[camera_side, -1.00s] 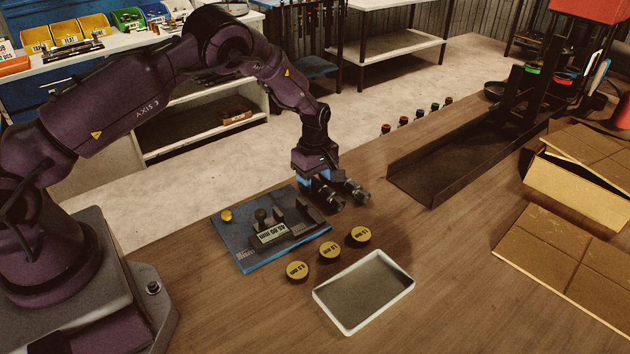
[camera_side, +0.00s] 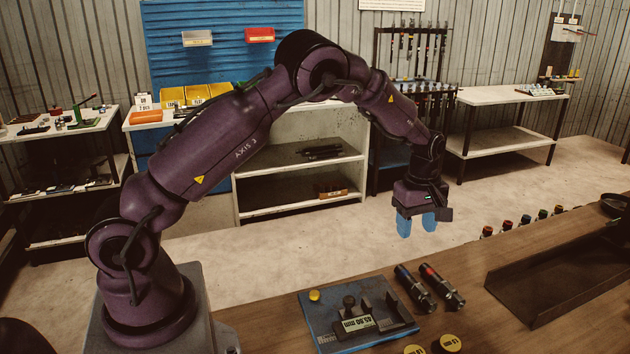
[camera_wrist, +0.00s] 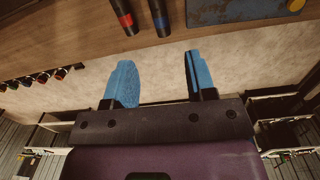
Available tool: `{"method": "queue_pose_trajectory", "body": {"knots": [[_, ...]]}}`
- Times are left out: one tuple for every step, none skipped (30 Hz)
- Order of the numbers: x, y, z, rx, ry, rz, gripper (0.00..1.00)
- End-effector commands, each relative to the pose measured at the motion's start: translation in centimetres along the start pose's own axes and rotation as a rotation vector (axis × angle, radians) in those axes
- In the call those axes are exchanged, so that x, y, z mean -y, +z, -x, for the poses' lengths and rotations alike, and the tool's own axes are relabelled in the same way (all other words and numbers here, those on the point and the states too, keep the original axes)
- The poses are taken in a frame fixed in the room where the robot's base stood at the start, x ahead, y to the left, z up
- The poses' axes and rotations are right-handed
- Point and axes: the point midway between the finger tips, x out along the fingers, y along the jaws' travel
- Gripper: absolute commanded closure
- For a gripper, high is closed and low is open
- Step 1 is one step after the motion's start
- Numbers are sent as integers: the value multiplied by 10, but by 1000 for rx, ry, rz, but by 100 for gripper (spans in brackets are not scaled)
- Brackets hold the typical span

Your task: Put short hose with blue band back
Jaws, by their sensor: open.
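Two short dark hoses lie side by side on the wooden bench, right of the blue gauge plate (camera_side: 358,322). The red-banded hose (camera_side: 441,287) is the right one in the side view. The other hose (camera_side: 412,287) is left of it; its blue band shows in the wrist view (camera_wrist: 160,18), beside the red-banded one (camera_wrist: 124,16). My gripper (camera_side: 416,225) is raised behind and above the hoses, pointing down, apart from them. Its blue fingers are spread with nothing between them in the wrist view (camera_wrist: 158,65).
A dark rack (camera_side: 412,60) with several hanging hoses stands at the back, left of a white table (camera_side: 510,94). A dark tray (camera_side: 560,275) lies right on the bench. Several coloured-top pieces (camera_side: 525,220) line the bench's far edge. Yellow discs (camera_side: 449,343) sit in front.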

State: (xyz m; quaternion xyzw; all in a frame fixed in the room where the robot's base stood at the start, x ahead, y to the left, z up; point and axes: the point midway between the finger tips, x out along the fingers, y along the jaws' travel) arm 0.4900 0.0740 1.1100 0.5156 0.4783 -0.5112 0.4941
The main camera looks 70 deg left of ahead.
Motion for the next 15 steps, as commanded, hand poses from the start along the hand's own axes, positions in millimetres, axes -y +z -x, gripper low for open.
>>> {"method": "queue_pose_trajectory", "body": {"knots": [[4, 3, 21, 7, 25, -39, 49], [8, 6, 33, 12, 39, -72, 49], [14, 10, 51, 19, 59, -123, 49], [20, 13, 65, 22, 75, -166, 49], [27, 17, 79, 24, 92, -213, 49], [38, 22, 97, 26, 115, -277, 49], [46, 26, 109, 25, 131, -326, 49], [55, 30, 121, 23, 147, -375, 49], [66, 35, 136, 18, 170, -442, 49], [76, 39, 146, 12, 186, -492, 49], [86, 43, 156, 6, 202, -543, 49], [100, 48, 169, -6, 224, -612, 49], [111, 52, 177, -17, 239, -664, 49], [122, 56, 185, -28, 254, -715, 49], [136, 60, 194, -48, 273, -786, 49]]}}
